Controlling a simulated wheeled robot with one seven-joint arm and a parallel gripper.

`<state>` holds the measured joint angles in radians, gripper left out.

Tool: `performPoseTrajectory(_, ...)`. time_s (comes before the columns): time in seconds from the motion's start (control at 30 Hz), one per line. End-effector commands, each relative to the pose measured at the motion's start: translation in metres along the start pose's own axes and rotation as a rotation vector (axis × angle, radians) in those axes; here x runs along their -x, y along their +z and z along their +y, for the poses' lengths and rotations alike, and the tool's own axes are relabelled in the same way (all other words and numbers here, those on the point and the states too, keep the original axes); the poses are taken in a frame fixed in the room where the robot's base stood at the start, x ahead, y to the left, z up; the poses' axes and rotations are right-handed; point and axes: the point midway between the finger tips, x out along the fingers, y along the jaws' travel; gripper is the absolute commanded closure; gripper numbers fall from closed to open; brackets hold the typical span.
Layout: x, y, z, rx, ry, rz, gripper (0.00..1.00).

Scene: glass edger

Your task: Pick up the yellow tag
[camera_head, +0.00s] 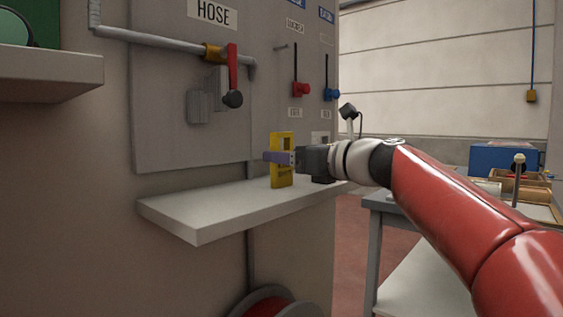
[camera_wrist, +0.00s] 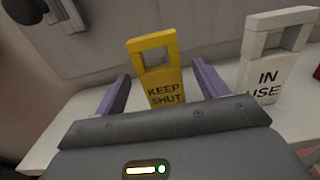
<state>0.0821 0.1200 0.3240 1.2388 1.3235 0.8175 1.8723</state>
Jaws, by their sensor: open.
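The yellow tag (camera_head: 282,143) stands upright on the white wall shelf (camera_head: 200,213), below the grey panel. In the wrist view the tag (camera_wrist: 157,82) reads "KEEP SHUT" and has a square opening near its top. My gripper (camera_head: 272,157) is level with the tag. In the wrist view its two purple fingers (camera_wrist: 160,88) are apart, one on each side of the tag, with gaps showing between fingers and tag. The tag's lower end is hidden behind the gripper body in the wrist view.
A white "IN USE" tag (camera_wrist: 268,75) stands just right of the yellow tag, near my right finger. A pipe with a red-handled valve (camera_head: 232,75) is on the panel above. A hose reel (camera_head: 275,303) is below the shelf. A workbench (camera_head: 385,203) stands to the right.

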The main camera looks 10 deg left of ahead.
Motion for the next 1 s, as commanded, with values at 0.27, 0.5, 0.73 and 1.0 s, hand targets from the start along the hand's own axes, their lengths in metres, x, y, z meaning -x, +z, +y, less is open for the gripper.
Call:
performPoseTrajectory(0.27, -0.025, 0.0, 0.0, 0.0, -0.001, 0.0, 0.27)
performPoseTrajectory(0.5, -0.025, 0.0, 0.0, 0.001, -0.001, 0.0, 0.36)
performPoseTrajectory(0.73, -0.025, 0.0, 0.0, 0.001, -0.001, 0.0, 0.67)
performPoseTrajectory(1.0, -0.025, 0.0, 0.0, 0.001, -0.001, 0.0, 0.79)
